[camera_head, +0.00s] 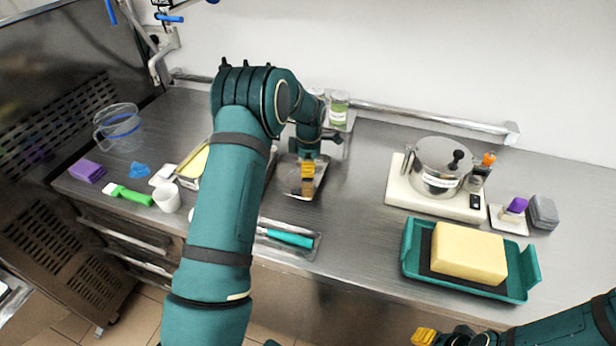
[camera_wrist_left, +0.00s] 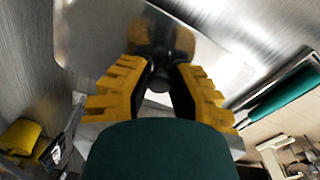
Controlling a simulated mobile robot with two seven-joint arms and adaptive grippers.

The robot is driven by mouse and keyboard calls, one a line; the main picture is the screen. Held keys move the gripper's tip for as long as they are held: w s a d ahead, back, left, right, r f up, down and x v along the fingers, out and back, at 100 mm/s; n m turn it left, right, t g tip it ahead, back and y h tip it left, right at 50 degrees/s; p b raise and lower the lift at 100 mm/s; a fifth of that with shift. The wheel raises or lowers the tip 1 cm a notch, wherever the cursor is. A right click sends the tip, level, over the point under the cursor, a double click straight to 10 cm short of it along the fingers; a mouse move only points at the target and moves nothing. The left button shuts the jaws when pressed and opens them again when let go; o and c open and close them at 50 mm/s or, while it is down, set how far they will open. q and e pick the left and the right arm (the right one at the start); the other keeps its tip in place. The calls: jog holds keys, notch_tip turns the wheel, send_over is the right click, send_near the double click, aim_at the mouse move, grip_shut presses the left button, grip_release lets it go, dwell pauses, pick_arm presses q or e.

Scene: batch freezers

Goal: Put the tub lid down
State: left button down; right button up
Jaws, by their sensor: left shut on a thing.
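The tub lid (camera_head: 291,184) is a shiny, rectangular metal plate near the middle of the counter. My left gripper (camera_head: 307,172) points down over it. In the left wrist view the yellow fingers of my left gripper (camera_wrist_left: 158,85) are shut on a dark knob at the middle of the lid (camera_wrist_left: 212,68). I cannot tell whether the lid touches the counter. A metal tub (camera_head: 195,165) with pale yellow contents stands to its left, partly hidden by my left arm. My right gripper (camera_head: 425,336) shows only in part at the bottom edge; its opening is unclear.
A tray with a teal-handled tool (camera_head: 290,238) lies in front of the lid. Jars (camera_head: 339,105) stand behind it. A white scale with a pot (camera_head: 440,165) and a teal tray with a yellow block (camera_head: 468,254) are to the right. Bare counter (camera_head: 355,190) lies between.

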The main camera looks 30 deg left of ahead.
pick_arm(q)
jog(key=shift+f, duration=1.9)
jog(key=c, duration=1)
grip_release()
jog(key=shift+f, duration=0.15)
jog(key=shift+o, duration=0.2)
jog(key=shift+r, duration=0.2)
jog(key=r, duration=1.2)
jog(key=shift+w+d, duration=0.15)
jog(key=shift+d, duration=0.05)
